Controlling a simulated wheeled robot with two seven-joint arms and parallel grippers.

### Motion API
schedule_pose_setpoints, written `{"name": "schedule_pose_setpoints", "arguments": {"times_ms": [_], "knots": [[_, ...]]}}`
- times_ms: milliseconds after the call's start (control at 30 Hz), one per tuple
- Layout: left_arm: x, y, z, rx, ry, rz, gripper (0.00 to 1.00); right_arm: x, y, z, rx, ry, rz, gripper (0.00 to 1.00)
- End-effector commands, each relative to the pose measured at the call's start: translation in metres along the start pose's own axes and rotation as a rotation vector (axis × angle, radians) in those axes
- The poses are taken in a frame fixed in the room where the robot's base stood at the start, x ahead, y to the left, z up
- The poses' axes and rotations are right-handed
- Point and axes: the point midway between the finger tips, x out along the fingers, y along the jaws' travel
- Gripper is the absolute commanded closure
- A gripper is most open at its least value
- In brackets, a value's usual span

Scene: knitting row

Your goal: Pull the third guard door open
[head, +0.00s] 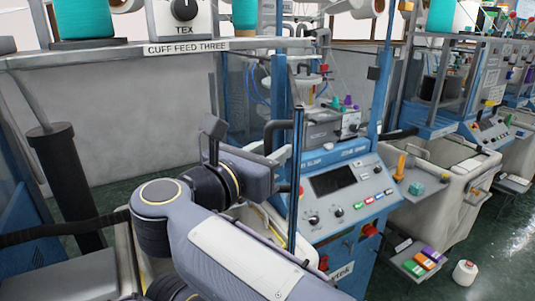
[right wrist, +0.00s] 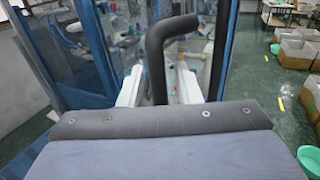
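The third machine stands under the label CUFF FEED THREE (head: 186,47). Its guard door has a slim blue edge post (head: 297,170) and a clear panel. A black bent handle (head: 274,128) stands out beside that post. It fills the middle of the right wrist view (right wrist: 172,35). My right gripper (right wrist: 160,82) has its two pale fingers apart, one on each side of the handle's lower part. I see no clear contact. In the head view my right wrist hides most of the fingers. How far the door stands open is hard to tell. My left gripper is not in view.
The control panel (head: 340,185) with its screen and buttons is right of the door. A dark upright cylinder (head: 68,175) stands at left. A white yarn cone (head: 465,272) is on the green floor at right. Boxes (right wrist: 292,90) stand further off.

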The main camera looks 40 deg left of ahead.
Motion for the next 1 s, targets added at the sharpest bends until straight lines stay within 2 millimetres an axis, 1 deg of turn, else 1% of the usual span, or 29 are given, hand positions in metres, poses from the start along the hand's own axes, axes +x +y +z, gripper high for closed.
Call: {"name": "schedule_pose_setpoints", "arguments": {"times_ms": [267,367,600,700,833,1000], "knots": [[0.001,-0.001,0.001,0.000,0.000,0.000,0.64,-0.004,0.002,-0.004,-0.003,0.004,0.003,0.68],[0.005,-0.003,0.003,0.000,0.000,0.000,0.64,-0.013,0.002,-0.005,-0.002,0.004,0.003,0.68],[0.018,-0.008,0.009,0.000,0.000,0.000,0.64,-0.054,0.002,-0.005,-0.001,0.003,0.004,0.68],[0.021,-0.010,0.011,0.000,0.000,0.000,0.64,-0.067,0.002,-0.004,-0.001,0.003,0.003,0.68],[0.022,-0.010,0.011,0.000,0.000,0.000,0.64,-0.076,0.001,-0.003,-0.001,0.003,0.001,0.68],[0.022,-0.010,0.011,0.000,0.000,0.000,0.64,-0.079,0.001,-0.002,-0.002,0.003,0.000,0.68]]}}
